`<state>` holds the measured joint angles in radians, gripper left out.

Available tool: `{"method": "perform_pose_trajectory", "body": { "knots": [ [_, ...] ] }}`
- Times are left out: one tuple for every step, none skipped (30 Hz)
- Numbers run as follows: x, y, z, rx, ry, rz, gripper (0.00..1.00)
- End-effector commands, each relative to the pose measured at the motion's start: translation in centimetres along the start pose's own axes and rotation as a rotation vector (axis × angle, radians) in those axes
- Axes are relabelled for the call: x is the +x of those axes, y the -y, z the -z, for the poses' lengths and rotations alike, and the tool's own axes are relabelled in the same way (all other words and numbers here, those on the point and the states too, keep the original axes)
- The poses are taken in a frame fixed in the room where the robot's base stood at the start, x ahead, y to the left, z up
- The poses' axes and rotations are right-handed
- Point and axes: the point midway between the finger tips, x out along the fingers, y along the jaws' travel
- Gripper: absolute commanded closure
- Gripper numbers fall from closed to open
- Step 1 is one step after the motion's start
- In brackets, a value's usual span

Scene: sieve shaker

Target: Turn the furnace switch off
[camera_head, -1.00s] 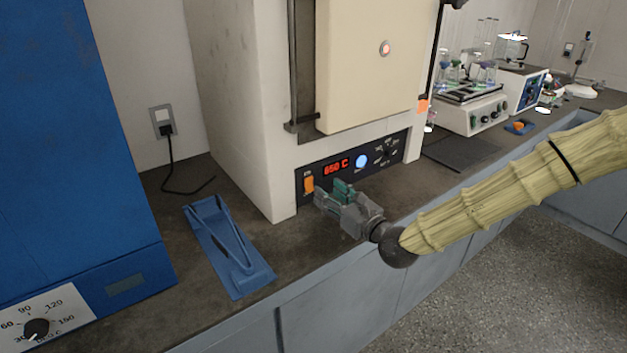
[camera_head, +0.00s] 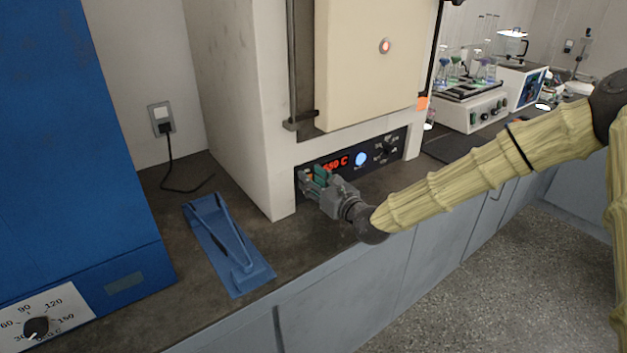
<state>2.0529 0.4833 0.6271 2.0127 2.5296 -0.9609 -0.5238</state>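The furnace (camera_head: 235,100) is a tall white box with a cream door (camera_head: 370,75). Its dark control panel (camera_head: 405,143) runs along the lower front, with a round blue-lit button (camera_head: 361,160) and a black knob (camera_head: 390,148). The red display (camera_head: 338,163) reads about 650 C and is partly covered. My gripper (camera_head: 309,178) is at the left end of the panel, in front of the orange switch, which it now mostly hides. I cannot tell whether the fingers touch the switch, nor how far they are spread.
A blue stand holding tongs (camera_head: 228,245) lies on the dark counter to the left of my gripper. A blue oven (camera_head: 75,150) with a dial stands at far left. A shaker with flasks (camera_head: 472,108) stands at the back right. The counter between stand and furnace is clear.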

Motion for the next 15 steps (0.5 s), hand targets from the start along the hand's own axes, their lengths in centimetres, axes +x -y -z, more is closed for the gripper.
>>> {"method": "perform_pose_trajectory", "body": {
  "knots": [
    [-0.01,0.00,0.00,0.000,0.000,0.000,0.77],
    [-0.01,0.00,-0.01,0.000,0.000,0.000,0.83],
    [-0.01,0.00,0.00,0.000,0.000,0.000,0.90],
    [-0.01,0.00,0.00,0.000,0.000,0.000,0.95],
    [-0.01,0.01,-0.01,0.000,0.000,0.000,1.00],
    [-0.01,0.01,-0.01,0.000,0.000,0.000,1.00],
    [-0.02,0.01,0.00,0.000,0.000,0.000,1.00],
    [-0.02,0.01,0.01,0.000,0.001,0.000,1.00],
    [-0.03,0.02,0.08,0.000,0.003,0.000,1.00],
    [-0.03,0.03,0.16,0.000,0.008,0.000,1.00],
    [-0.05,0.03,0.26,0.000,0.016,0.001,1.00],
    [-0.07,0.03,0.42,-0.001,0.031,0.001,1.00],
    [-0.11,0.04,0.60,0.000,0.044,0.001,1.00],
    [-0.15,0.06,0.75,0.000,0.062,0.001,1.00],
    [-0.22,0.06,0.95,0.001,0.089,0.001,1.00]
  ]
}}
